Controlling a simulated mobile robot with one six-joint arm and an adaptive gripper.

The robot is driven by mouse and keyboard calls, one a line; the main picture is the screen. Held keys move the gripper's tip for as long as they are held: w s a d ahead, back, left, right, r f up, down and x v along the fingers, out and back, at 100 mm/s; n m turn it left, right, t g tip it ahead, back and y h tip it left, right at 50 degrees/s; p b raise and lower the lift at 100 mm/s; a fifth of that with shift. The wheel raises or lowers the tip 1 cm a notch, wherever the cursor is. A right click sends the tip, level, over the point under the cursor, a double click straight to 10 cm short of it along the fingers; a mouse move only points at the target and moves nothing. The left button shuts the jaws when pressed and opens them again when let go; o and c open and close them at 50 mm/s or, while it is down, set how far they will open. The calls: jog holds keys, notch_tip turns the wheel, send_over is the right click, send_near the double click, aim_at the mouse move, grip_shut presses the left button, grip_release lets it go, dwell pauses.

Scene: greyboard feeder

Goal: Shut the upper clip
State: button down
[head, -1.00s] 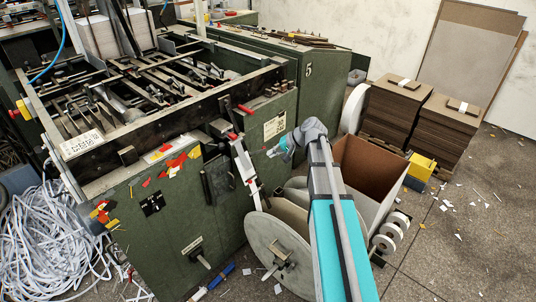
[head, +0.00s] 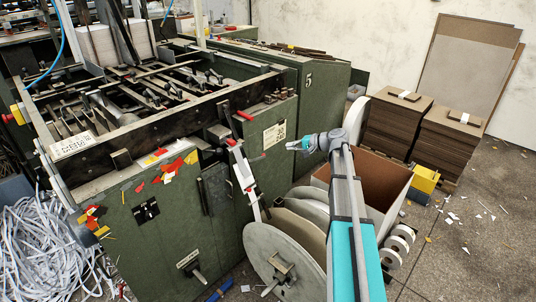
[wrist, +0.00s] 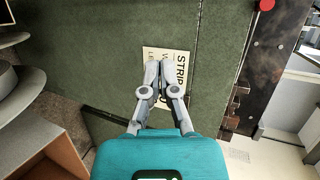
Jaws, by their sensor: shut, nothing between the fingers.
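A slanted light metal strip (head: 243,172) hangs on the front of the green machine. A red-tipped piece near its top (head: 232,142) looks like the upper clip; another red mark (head: 249,188) sits lower on the strip. They are too small to tell open from shut. My gripper (head: 291,146) is to the right of the strip, apart from it, in front of the machine. In the wrist view its two fingers (wrist: 158,66) are together and empty, over a cream sign (wrist: 180,65) on the green panel. I cannot make out the upper clip there.
Stacked board (head: 398,125) stands at right. The floor at far right is mostly clear, with scraps.

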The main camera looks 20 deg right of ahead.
jog(key=shift+w+a+f, duration=0.1)
jog(key=b+x, duration=0.4)
jog(key=x, duration=0.6)
jog(key=shift+s+a+r+p, duration=0.15)
jog(key=shift+s+a, duration=0.1)
jog(key=shift+s, duration=0.4)
jog(key=shift+s+a+r+p, duration=0.15)
jog(key=shift+s+a+p, duration=0.1)
jog(key=shift+s, duration=0.4)
jog(key=shift+s+a+r+p, duration=0.1)
jog(key=shift+s+a, duration=0.1)
jog(key=shift+s, duration=0.4)
jog(key=shift+s+d, duration=0.2)
jog(key=shift+d, duration=0.05)
